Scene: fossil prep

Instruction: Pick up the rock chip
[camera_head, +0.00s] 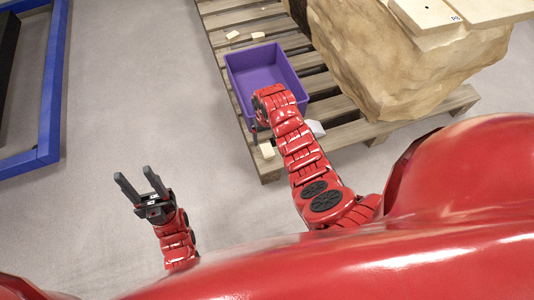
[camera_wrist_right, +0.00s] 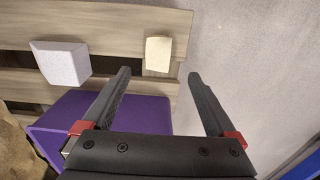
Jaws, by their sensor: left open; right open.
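A small cream rock chip (camera_head: 267,150) lies on the near edge of the wooden pallet, in front of the purple bin. In the right wrist view the cream chip (camera_wrist_right: 158,53) lies on a slat, just beyond and between my fingertips. My right gripper (camera_wrist_right: 158,75) is open and empty; in the head view it is mostly hidden behind my wrist, near the chip. My left gripper (camera_head: 138,178) is open and empty over bare floor, left of the pallet. Two similar cream chips (camera_head: 232,34) (camera_head: 258,36) lie on the pallet behind the bin.
The purple bin (camera_head: 243,85) stands on the pallet (camera_head: 222,22), under my right forearm. A white block (camera_wrist_right: 62,64) lies beside the chip; it also shows right of my forearm (camera_head: 316,128). A large tan rock (camera_head: 370,70) fills the right. A blue frame (camera_head: 50,100) lies far left.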

